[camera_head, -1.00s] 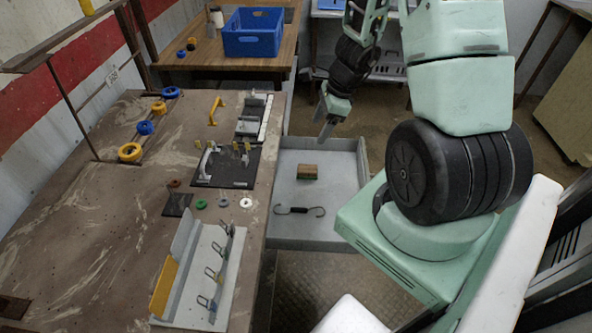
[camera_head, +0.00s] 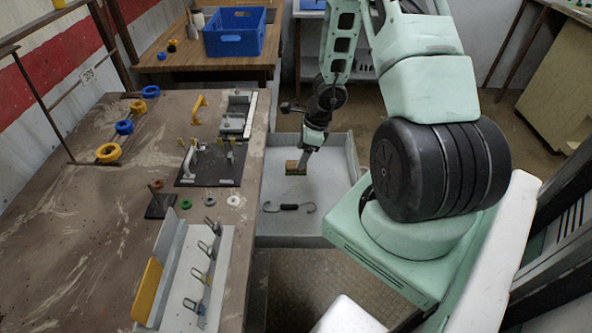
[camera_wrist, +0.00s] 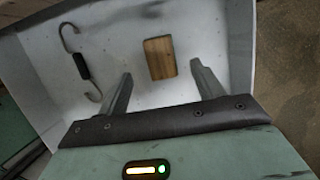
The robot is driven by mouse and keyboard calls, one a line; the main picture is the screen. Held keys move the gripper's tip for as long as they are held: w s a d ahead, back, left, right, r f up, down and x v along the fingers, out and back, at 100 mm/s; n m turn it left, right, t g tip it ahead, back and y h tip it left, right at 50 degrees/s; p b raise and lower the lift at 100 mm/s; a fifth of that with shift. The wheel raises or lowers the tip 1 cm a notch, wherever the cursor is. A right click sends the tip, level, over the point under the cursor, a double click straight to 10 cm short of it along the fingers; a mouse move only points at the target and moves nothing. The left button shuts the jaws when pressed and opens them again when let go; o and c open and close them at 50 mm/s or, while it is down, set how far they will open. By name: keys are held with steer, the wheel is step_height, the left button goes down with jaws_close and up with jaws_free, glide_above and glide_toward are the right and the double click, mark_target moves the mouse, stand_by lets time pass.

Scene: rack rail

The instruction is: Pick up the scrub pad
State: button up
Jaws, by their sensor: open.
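The scrub pad (camera_head: 293,167) is a small block with a tan-brown top and a green underside, lying in the grey open drawer (camera_head: 285,226). In the wrist view the pad (camera_wrist: 160,58) shows as a wood-coloured rectangle, a little ahead of the fingertips and roughly between their lines. My gripper (camera_head: 302,168) reaches down into the drawer at the right of the pad in the head view. In the wrist view my gripper (camera_wrist: 161,76) has its two fingers spread apart with nothing between them. I cannot tell whether a finger touches the pad.
A hook with a black grip (camera_head: 289,207) lies in the drawer, nearer the front. The drawer walls rise around both. The workbench (camera_head: 90,220) with fixtures and rings stands left. A blue crate (camera_head: 236,42) sits on the back table.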

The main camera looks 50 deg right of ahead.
steer(key=x, duration=0.5)
steer(key=shift+b, duration=0.35)
steer(key=shift+c, duration=0.4)
steer(key=c, duration=1.1)
step_height(320, 180, up, 10)
steer(key=p, duration=0.4)
